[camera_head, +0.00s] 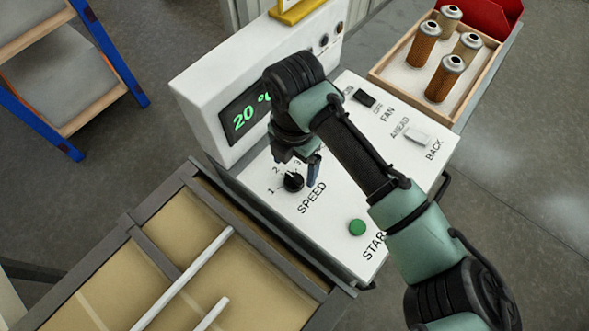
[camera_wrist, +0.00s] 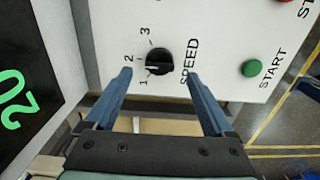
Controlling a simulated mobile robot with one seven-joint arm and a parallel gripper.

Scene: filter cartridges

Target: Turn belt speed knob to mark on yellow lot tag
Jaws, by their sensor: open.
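The black speed knob (camera_head: 293,181) sits on the white control panel, beside marks 1, 2 and 3 and the word SPEED. In the wrist view the knob (camera_wrist: 159,61) has a pale pointer line on its left side, seeming to lie between marks 1 and 2. My gripper (camera_head: 298,166) is open and empty above the panel, close to the knob. In the wrist view my gripper's fingertips (camera_wrist: 159,74) are apart, one on each side of the knob, without visible contact. A yellow object (camera_head: 297,11), possibly the lot tag, stands on the cabinet's top; no mark on it is readable.
A green START button (camera_head: 357,227), a black FAN switch (camera_head: 365,98) and a white AHEAD/BACK switch (camera_head: 417,136) share the panel. A green-lit display (camera_head: 243,112) reading 20 stands behind the knob. A wooden tray (camera_head: 458,106) holds several cartridges at the upper right.

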